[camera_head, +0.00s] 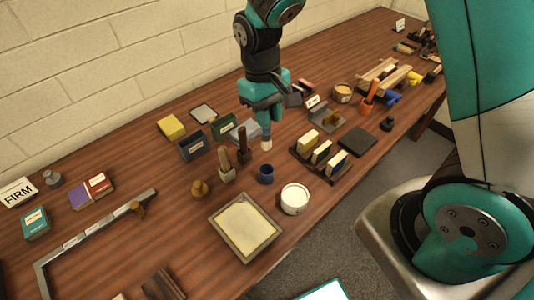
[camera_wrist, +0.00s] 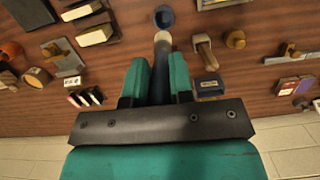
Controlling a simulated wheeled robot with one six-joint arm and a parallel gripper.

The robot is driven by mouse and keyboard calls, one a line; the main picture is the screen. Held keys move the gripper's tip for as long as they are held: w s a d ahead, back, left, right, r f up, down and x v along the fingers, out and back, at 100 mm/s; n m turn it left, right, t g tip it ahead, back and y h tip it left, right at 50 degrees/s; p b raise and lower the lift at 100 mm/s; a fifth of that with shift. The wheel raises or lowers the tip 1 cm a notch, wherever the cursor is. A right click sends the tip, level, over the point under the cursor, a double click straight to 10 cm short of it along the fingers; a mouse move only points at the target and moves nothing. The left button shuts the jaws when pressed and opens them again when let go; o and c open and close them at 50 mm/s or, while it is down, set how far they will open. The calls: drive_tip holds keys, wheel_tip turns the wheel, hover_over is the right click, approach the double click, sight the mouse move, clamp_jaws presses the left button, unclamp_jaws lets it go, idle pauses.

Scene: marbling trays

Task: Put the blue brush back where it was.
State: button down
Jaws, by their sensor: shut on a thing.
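My gripper (camera_head: 265,115) is shut on the blue brush (camera_head: 266,130) and holds it upright, pale bristle tip down, above the table. In the wrist view, the gripper (camera_wrist: 159,78) has the brush (camera_wrist: 161,56) between its teal fingers; the upper handle is partly hidden. A small blue cup (camera_head: 265,175) stands just in front of the brush tip in the head view. It also shows just beyond the tip in the wrist view (camera_wrist: 164,12). The frames do not show which spot the brush came from.
A dark-handled brush (camera_head: 243,148) and a wooden brush (camera_head: 226,168) stand close to the left. A white tub (camera_head: 295,190), a cream-filled tray (camera_head: 217,232) and a rack of blocks (camera_head: 340,178) are nearby. A metal corner frame (camera_head: 75,240) lies far left.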

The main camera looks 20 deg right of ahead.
sight(267, 149)
wheel_tip(267, 149, down, 14)
drive_tip(key=p, duration=0.2)
drive_tip(key=shift+r+p, duration=0.15)
drive_tip(key=shift+p, duration=0.25)
drive_tip(key=c, duration=1)
unclamp_jaws()
